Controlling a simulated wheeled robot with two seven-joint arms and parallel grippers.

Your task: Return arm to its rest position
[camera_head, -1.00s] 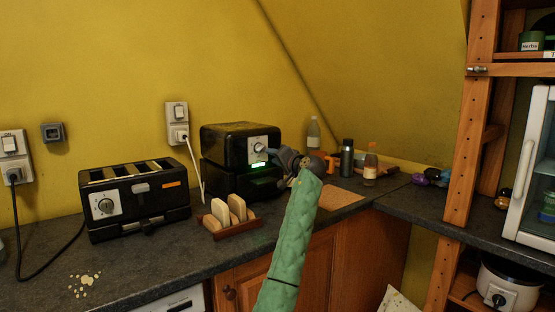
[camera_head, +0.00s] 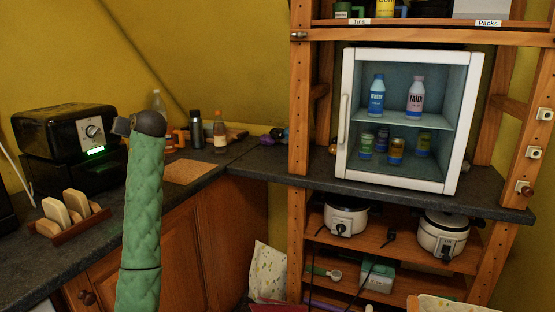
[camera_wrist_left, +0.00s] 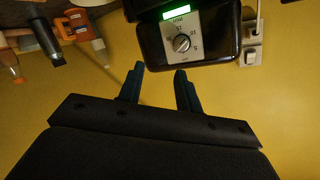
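My left arm rises from the bottom in the head view, in a green padded sleeve, and ends in a dark grey wrist (camera_head: 148,123) in front of the counter, beside the black appliance. The fingers are not clear there. In the left wrist view my left gripper (camera_wrist_left: 158,84) has its two dark fingers apart, with only yellow wall between them. The black appliance with a dial and green display (camera_wrist_left: 182,43) is beyond the fingertips, apart from them; it also shows in the head view (camera_head: 65,130). My right gripper is in neither view.
A toast rack (camera_head: 75,232) with bread slices, a board (camera_head: 193,172) and bottles (camera_head: 220,130) stand on the dark counter. An open-looking glass-fronted fridge (camera_head: 448,182) stands on the wooden shelving (camera_head: 298,150) at right. Cookers (camera_head: 345,218) sit below.

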